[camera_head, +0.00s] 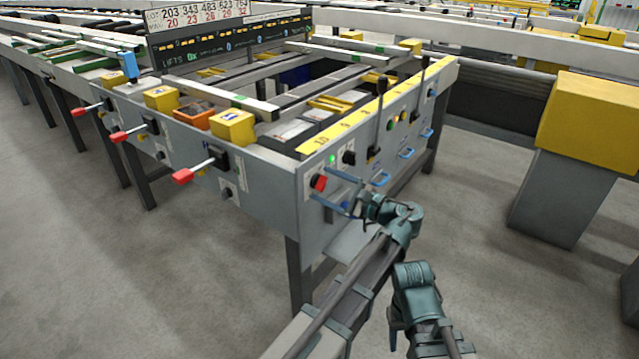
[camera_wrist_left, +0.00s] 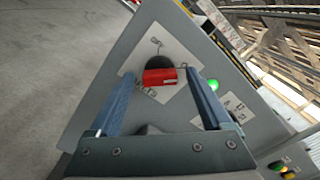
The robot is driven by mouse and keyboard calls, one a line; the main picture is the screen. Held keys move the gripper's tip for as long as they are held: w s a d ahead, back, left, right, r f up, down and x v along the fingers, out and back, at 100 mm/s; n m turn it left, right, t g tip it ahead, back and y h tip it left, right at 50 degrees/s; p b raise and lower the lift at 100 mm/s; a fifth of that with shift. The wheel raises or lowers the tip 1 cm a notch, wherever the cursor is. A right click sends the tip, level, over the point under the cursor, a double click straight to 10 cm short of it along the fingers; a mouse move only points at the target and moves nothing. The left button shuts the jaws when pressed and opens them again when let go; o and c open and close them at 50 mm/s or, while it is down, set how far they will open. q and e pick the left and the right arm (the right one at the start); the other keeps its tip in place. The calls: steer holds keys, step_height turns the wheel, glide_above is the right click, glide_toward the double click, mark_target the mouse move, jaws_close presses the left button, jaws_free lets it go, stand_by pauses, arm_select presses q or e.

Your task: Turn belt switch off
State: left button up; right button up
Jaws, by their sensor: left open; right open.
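The belt switch (camera_head: 319,182) is a red knob on a black round base, set in the front panel of the grey runout table. In the left wrist view the red knob (camera_wrist_left: 160,77) lies across a white label with small lettering, too small to read surely. My left gripper (camera_head: 327,186) is open at the panel. Its blue fingers stand on either side of the knob, apart from it in the wrist view. I cannot tell how far past the knob's face the tips reach. My right gripper (camera_head: 393,326) is low at the bottom, away from the panel, partly hidden by its own arm.
A green lamp (camera_head: 332,159) and a black knob (camera_head: 348,157) sit close by the switch. Blue handles (camera_head: 381,179) and upright black levers line the panel. Red-handled levers (camera_head: 183,176) stick out on the left side. Open floor lies right, before a yellow-topped grey pedestal (camera_head: 590,120).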

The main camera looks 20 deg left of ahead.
arm_select(q)
jaws_close()
stand_by(0.3)
steer(key=shift+n, duration=0.3)
steer(key=n, duration=0.3)
steer(key=shift+n, duration=0.4)
steer(key=n, duration=0.4)
steer(key=shift+n, duration=0.3)
steer(key=n, duration=0.4)
steer(key=shift+n, duration=2.4)
